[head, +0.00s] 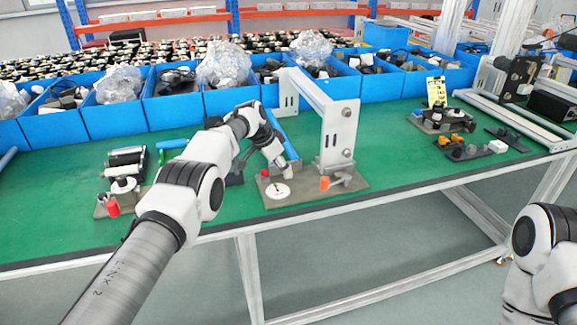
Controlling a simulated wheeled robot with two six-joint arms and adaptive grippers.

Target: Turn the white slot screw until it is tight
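A flat white disc with a dark mark (278,191) lies on the grey fixture plate (308,193) near the bench's front edge; it may be the white slot screw, but its slot is too small to make out. My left gripper (285,168) points down just behind and above the disc, apart from it in the picture. A small pale piece shows at its fingertips; I cannot tell whether it is held or part of the gripper. The finger gap is too small to read. My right arm (545,250) shows at the right edge, with its gripper out of view.
A metal frame (336,130) stands right of my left gripper, with an orange-red knob (324,183) at its foot. Another fixture with a red knob (113,208) is at the left. Blue bins (117,120) line the back.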

